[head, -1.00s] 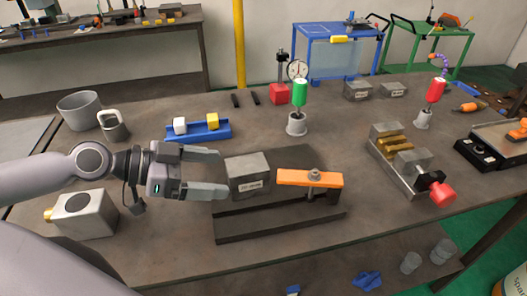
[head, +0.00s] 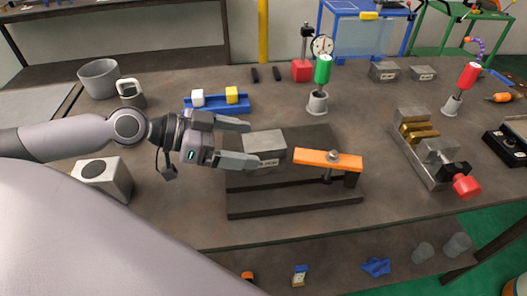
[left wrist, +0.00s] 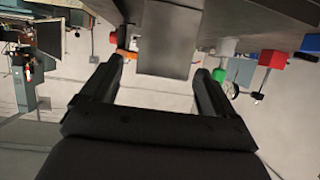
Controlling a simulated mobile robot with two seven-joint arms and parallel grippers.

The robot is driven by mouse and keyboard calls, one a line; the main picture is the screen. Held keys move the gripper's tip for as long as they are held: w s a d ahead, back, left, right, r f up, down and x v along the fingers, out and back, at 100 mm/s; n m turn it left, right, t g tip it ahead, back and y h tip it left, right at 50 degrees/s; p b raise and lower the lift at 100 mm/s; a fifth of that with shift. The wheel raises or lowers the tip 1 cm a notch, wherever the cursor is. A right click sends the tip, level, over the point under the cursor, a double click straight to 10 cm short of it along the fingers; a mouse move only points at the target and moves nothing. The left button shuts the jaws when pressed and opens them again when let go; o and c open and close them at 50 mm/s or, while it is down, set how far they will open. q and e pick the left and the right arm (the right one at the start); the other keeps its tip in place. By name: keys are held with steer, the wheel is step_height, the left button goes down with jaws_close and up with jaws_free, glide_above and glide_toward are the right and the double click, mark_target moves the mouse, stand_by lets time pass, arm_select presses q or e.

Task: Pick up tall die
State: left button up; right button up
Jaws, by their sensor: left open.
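A grey block with a small label on its front (head: 264,150) sits on a dark fixture plate (head: 290,203), left of an orange clamp bar (head: 328,160); I cannot read the label well enough to be sure it is the tall die. My left gripper (head: 253,143) is open at the block's left end, one finger on the far side and one in front. In the left wrist view the grey block (left wrist: 166,42) shows between and beyond the open fingers (left wrist: 162,76). Contact cannot be told. My right gripper is not in view.
Two more labelled grey blocks (head: 384,71) stand at the back right. A blue tray (head: 216,107) with a white and a yellow cube lies behind the gripper. A green-topped post (head: 322,72) and a vise with a red knob (head: 465,186) stand to the right.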

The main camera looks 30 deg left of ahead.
mark_target(264, 146)
arm_select(q)
steer(key=shift+p+x, duration=0.55)
steer(key=shift+x, duration=0.65)
steer(key=shift+p+x, duration=0.45)
steer(key=shift+x, duration=0.95)
steer(key=shift+a+f, duration=0.1)
steer(key=shift+f, duration=0.05)
jaws_close()
steer(key=shift+r, duration=0.2)
